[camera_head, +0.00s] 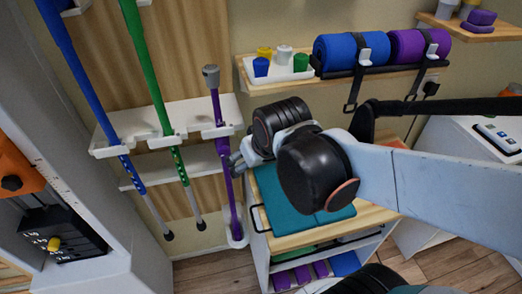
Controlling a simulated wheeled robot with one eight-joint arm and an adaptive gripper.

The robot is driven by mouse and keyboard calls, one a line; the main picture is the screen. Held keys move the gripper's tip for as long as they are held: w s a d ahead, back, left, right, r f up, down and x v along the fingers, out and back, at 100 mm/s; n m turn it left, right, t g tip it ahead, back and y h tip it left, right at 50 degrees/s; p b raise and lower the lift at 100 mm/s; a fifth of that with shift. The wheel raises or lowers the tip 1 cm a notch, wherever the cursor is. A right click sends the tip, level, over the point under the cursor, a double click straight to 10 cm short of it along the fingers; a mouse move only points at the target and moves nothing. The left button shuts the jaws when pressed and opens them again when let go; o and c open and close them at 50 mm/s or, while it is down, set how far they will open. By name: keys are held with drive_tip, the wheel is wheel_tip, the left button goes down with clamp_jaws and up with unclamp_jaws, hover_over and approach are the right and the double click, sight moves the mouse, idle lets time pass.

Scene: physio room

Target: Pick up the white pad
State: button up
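No thing is plainly a pad. A small white roll-like piece (284,53) stands in a white tray (300,74) on the wall shelf, among yellow, blue and green pieces; I cannot tell whether it is the white pad. My gripper (235,163) is at the picture's middle left, in front of the cart and beside the purple pole. It is below and to the left of the tray, apart from it. Its fingers are small and partly hidden by my wrist, so I cannot tell whether they are open. I see nothing held.
A wooden-topped cart (372,218) bears a teal folded mat (335,213), partly behind my arm. Blue (345,52) and purple (405,46) rolls lie strapped on the shelf. Blue, green and purple poles (219,125) stand in a rack at left. A white cabinet (440,150) is at right.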

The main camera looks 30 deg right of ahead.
drive_tip(key=w+d+f+m+p, duration=0.1)
drive_tip(key=d+f, duration=0.1)
drive_tip(key=f, duration=0.2)
drive_tip(key=w+d+f+m+g, duration=0.1)
drive_tip(key=d+f, duration=0.2)
drive_tip(key=f, duration=0.2)
drive_tip(key=d+f+g+p, duration=0.1)
drive_tip(key=d+f, duration=0.2)
drive_tip(key=f, duration=0.1)
drive_tip(key=shift+w+d+f+m+p, duration=0.15)
drive_tip(key=shift+w+f+m+p, duration=0.2)
drive_tip(key=shift+w+m, duration=0.05)
drive_tip(key=w+d, duration=0.1)
drive_tip(key=w, duration=0.2)
drive_tip(key=w+d+b, duration=0.1)
drive_tip(key=w, duration=0.3)
drive_tip(key=w+d, duration=0.1)
drive_tip(key=w, duration=0.3)
drive_tip(key=shift+f+b, duration=0.1)
drive_tip(key=shift+b, duration=0.25)
drive_tip(key=shift+w+f, duration=0.15)
drive_tip(key=shift+w, duration=0.15)
drive_tip(key=b+x, duration=0.2)
drive_tip(key=x, duration=0.2)
drive_tip(key=shift+w+d+f, duration=0.1)
drive_tip(key=shift+d+f, duration=0.05)
drive_tip(key=shift+f, duration=0.2)
drive_tip(key=c, duration=0.7)
